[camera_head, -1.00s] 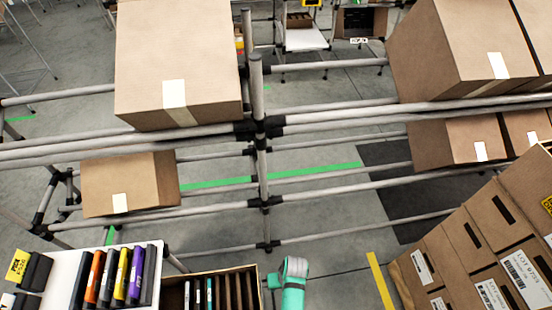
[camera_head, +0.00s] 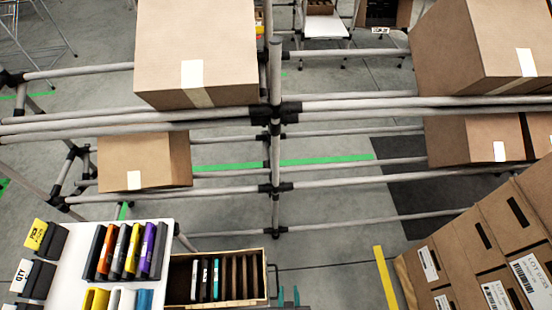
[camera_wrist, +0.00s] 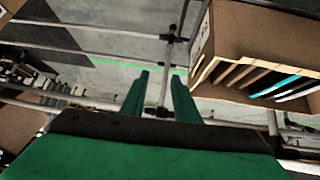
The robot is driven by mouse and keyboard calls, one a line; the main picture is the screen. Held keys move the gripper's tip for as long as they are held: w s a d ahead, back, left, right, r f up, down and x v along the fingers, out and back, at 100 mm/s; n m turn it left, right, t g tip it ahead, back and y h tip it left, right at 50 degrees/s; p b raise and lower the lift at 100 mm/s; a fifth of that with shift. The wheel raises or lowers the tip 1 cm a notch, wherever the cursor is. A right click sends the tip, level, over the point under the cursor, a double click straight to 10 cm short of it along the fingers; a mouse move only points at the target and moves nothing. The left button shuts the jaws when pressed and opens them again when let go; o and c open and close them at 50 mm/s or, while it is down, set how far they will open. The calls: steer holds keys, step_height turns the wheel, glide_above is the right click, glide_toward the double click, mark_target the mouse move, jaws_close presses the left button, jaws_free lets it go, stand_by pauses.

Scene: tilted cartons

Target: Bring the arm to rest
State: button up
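My gripper (camera_wrist: 160,85) shows in the wrist view as two green fingers standing apart with nothing between them. Bare floor and grey rack tubes are seen through the gap. In the head view only small teal tips of my gripper (camera_head: 289,297) show at the bottom edge, just right of the slotted carton (camera_head: 262,259); the rest of my arm is out of the picture. In the wrist view an open carton with dividers (camera_wrist: 235,28) is at the upper right, clear of the fingers.
A grey tube rack (camera_head: 335,133) crosses the head view, bearing a large closed carton (camera_head: 195,45) and others. A white board (camera_head: 75,270) holds coloured binders at lower left. Labelled cartons (camera_head: 470,245) stand tilted at lower right. Floor shows between.

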steer(key=s+a+r+t, duration=0.2)
steer(key=r+t, duration=0.1)
steer(key=r, duration=1)
steer(key=s+a+r+t, duration=0.2)
steer(key=s+r+t, duration=0.1)
steer(key=r, duration=1.1)
steer(key=shift+s+a+r+t, duration=0.15)
steer(key=shift+s+t, duration=0.2)
steer(key=shift+t, duration=0.25)
